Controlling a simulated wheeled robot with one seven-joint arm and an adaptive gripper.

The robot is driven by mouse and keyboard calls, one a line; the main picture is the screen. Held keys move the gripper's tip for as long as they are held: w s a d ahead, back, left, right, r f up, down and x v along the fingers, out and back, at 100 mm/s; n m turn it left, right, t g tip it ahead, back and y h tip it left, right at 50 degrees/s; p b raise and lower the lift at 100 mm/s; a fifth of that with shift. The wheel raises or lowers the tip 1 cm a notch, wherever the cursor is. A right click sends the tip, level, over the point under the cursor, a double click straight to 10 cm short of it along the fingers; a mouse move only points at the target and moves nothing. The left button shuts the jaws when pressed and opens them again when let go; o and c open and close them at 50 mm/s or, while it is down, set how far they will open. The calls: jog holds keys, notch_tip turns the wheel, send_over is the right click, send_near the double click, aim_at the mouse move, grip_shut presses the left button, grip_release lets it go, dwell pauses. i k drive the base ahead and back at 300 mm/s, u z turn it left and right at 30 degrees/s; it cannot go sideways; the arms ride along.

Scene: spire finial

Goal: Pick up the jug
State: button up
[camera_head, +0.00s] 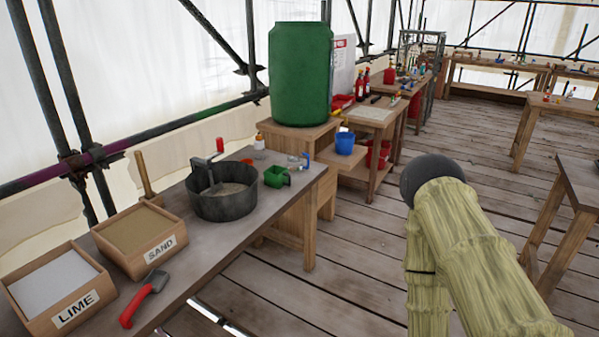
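A small green jug (277,177) with an open top and a side handle stands upright on the grey workbench (240,226) at the left, near the bench's right end. It is just right of a dark round pan. Part of my own arm shows at the lower right, with a dark rounded end, over the floor and well apart from the jug. My gripper's fingers are not in view.
Small items (298,161) lie behind the jug. A large green barrel (300,75) stands beyond. The plank floor (345,255) is clear.

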aim_at(299, 160)
jog(key=u, duration=0.9)
jog(key=i, duration=1.3)
jog(key=z, duration=0.8)
